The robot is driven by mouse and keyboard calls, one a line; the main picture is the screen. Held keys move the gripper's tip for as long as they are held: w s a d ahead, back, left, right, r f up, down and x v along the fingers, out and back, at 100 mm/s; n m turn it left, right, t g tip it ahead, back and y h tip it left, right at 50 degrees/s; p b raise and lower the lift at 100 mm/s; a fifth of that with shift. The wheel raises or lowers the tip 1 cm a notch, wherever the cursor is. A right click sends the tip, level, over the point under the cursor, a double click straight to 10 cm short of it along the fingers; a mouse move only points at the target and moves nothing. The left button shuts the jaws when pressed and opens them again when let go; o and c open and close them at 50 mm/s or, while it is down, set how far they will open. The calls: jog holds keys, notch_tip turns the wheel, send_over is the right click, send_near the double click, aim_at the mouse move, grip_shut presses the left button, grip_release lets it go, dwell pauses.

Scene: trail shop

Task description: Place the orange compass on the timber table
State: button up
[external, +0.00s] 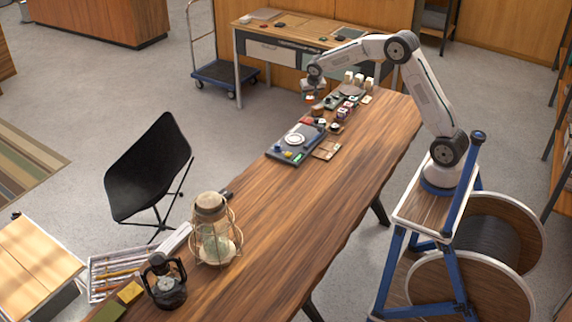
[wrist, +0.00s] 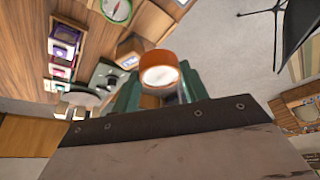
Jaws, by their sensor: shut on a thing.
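My gripper (external: 312,92) is near the far end of the long timber table (external: 270,215), by its left edge and apparently raised above the surface. In the wrist view my gripper (wrist: 158,88) has its green fingers shut on the orange compass (wrist: 158,57), a round orange piece with a pale face. The compass also shows as a small orange spot under the gripper in the external view (external: 310,97). The fingers hide part of its sides. The timber table lies to the left in the wrist view (wrist: 22,60).
A blue-grey tray (external: 278,154) with a round white dial, several small boxes (external: 345,112) and a brown flat piece (external: 327,150) crowd the table's far half. A lantern (external: 214,240) and a black lamp (external: 164,285) stand nearer. The table's middle is bare. A black chair (external: 150,170) stands left.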

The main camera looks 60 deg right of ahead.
aim_at(312, 102)
jog(key=shift+w+d+f+m, duration=0.25)
jog(key=shift+w+d, duration=0.15)
jog(key=shift+d, duration=0.15)
jog(key=shift+w+d+f+m, duration=0.25)
jog(key=shift+w+d, duration=0.1)
jog(key=shift+d, duration=0.15)
notch_tip(312, 102, down, 4)
jog(key=shift+r+h, duration=0.25)
jog(key=shift+h, duration=0.05)
jog(key=shift+a+f, duration=0.1)
jog(key=shift+f, duration=3.55)
jog(key=shift+f, duration=0.3)
jog(key=o, duration=1.1)
jog(key=shift+v, duration=3.95)
